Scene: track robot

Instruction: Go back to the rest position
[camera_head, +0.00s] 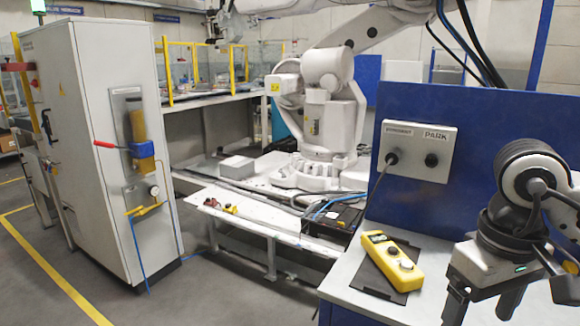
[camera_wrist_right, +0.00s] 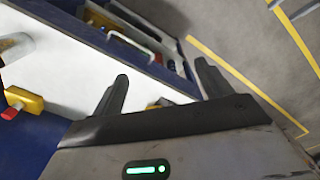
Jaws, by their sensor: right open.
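My right gripper (camera_head: 510,303) hangs at the lower right of the head view, over the right end of the white-topped bench. Its two dark fingers are spread apart with nothing between them. In the right wrist view the fingers (camera_wrist_right: 163,88) also stand apart and empty. A yellow control pendant (camera_head: 404,271) lies on a dark pad on the bench, left of the gripper and apart from it. A yellow item with a red part (camera_wrist_right: 24,99) shows at the left of the wrist view. My left gripper is not in view.
A blue panel (camera_head: 480,120) with a PARK socket box (camera_head: 418,150) and plugged cable rises behind the bench. A large white industrial arm (camera_head: 330,110) stands beyond. A grey cabinet (camera_head: 90,130) with a red-handled lever stands at left. Open floor with yellow lines (camera_head: 50,265) lies lower left.

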